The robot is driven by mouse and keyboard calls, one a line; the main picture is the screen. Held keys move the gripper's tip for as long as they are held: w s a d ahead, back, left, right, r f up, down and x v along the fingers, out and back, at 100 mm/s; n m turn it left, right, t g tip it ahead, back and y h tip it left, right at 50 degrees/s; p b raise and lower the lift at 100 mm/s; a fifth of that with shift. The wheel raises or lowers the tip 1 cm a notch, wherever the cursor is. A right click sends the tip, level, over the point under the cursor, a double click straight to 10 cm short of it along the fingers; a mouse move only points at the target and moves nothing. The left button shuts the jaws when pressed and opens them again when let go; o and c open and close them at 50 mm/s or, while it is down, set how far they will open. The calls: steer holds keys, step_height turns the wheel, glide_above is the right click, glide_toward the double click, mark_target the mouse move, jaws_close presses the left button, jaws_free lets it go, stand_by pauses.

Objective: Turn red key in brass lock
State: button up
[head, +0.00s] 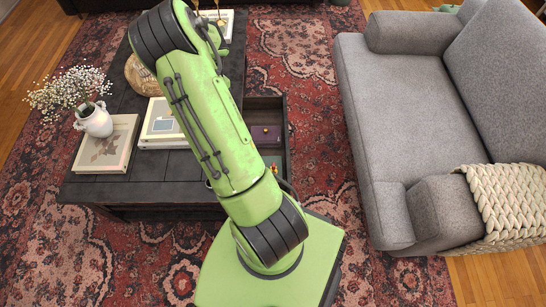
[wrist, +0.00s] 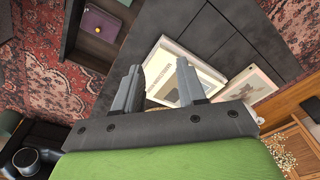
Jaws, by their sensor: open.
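A purple box (head: 266,135) lies in the open drawer of the dark table, just right of my arm in the head view. A small brass-coloured spot, perhaps the lock, shows on it. The box also shows at the upper left of the wrist view (wrist: 96,27), with the same brass spot (wrist: 97,29). My gripper (wrist: 157,82) is open and empty, over the tabletop and a white framed book, well away from the box. My arm hides the gripper in the head view.
The dark table (head: 120,165) bears books (head: 106,145) and a white vase of flowers (head: 95,120). The open drawer (head: 265,103) juts out on its right. A grey sofa (head: 405,110) stands further right, with patterned rug between.

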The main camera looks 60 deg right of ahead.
steer(key=s+d+f+g+b, duration=0.1)
steer(key=s+d+f, duration=0.2)
steer(key=f, duration=0.4)
steer(key=s+d+f+g+b, duration=0.1)
steer(key=s+d+f, duration=0.2)
steer(key=f, duration=0.3)
steer(key=n+g+b, duration=0.1)
steer(key=b, duration=0.2)
glide_above(273, 164)
steer(key=shift+y, duration=0.4)
step_height(273, 164, down, 15)
steer(key=shift+s+f, duration=0.15)
steer(key=shift+f, duration=0.05)
step_height(273, 164, down, 5)
steer(key=b, duration=0.3)
steer(key=shift+r, duration=0.15)
